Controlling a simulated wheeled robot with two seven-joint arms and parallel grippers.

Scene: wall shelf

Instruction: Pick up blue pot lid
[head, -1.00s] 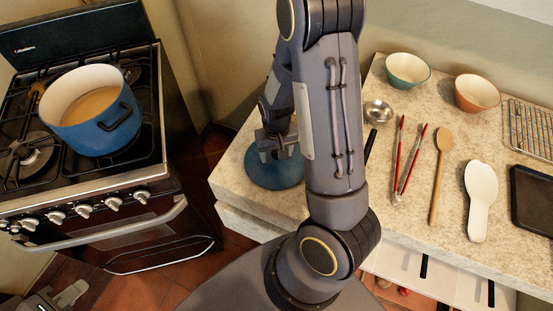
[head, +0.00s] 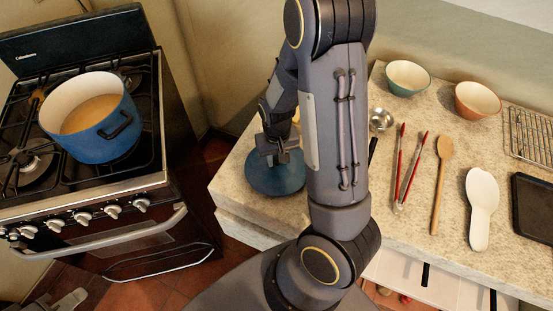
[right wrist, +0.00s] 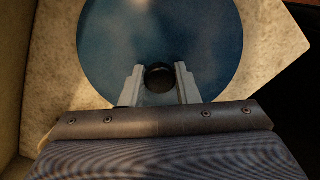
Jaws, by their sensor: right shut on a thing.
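The blue pot lid (head: 272,181) is at the left end of the stone counter, its knob up. In the right wrist view the lid (right wrist: 110,50) is a broad blue disc with a dark round knob (right wrist: 158,77). My right gripper (head: 280,153) has its two fingers on either side of the knob and is shut on it; it also shows in the right wrist view (right wrist: 159,80). I cannot tell any gap between lid and counter. The blue pot (head: 98,130) stands open on the stove. My left gripper (head: 68,300) is partly cut off at the bottom left.
The stone counter (head: 330,228) holds a ladle (head: 380,119), red tongs (head: 408,170), a wooden spoon (head: 440,180), a white spoon rest (head: 481,205) and two bowls to the right. The stove (head: 90,205) stands left, across a floor gap. My right arm hides some counter.

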